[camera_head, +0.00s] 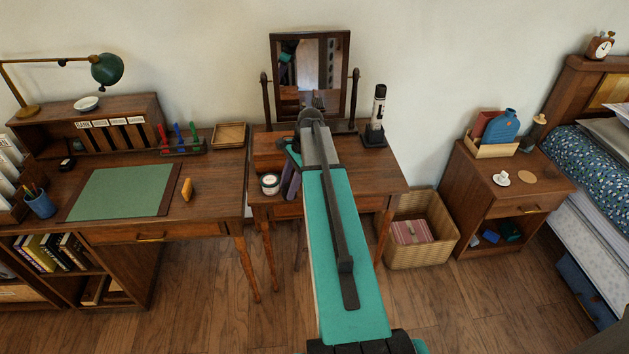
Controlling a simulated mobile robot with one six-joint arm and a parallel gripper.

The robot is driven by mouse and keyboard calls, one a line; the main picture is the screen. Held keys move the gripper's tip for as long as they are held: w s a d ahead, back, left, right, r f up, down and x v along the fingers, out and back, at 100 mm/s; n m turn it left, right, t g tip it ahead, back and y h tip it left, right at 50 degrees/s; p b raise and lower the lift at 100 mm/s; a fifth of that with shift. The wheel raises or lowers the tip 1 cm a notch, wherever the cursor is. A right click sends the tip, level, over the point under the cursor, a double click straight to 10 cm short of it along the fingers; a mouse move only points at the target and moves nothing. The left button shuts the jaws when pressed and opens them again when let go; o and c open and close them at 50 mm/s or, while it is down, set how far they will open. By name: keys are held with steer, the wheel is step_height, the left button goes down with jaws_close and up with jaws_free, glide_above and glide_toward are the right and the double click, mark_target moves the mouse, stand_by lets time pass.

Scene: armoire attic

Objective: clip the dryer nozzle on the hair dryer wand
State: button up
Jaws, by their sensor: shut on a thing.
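The hair dryer wand (379,104), a pale upright cylinder with dark ends, stands in a black holder (374,135) at the right back of the small dressing table. My gripper (291,186) is partly in view over the left part of that table, left of the wand and well apart from it. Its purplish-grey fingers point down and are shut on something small. My teal arm hides most of the gripper and its tips. The held thing is not clearly visible; it appears to be the dryer nozzle, which shows nowhere else.
A tilting mirror (322,75) stands at the table's back. A jar (270,184) and a wooden box (268,150) are close to my gripper on the left. The dressing table (378,185) is clear in front of the wand. A wicker basket (421,258) stands right of it.

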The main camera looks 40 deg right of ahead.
steer(key=w+a+n+g, duration=0.1)
steer(key=a+n, duration=0.4)
steer(key=a, duration=1.1)
steer(key=w+a+n+g, duration=0.1)
steer(key=a+n, duration=0.4)
steer(key=a, duration=1.1)
steer(key=shift+w+n+g, duration=0.35)
steer(key=shift+n+g, duration=0.05)
steer(key=shift+g, duration=0.5)
steer(key=shift+f, duration=0.1)
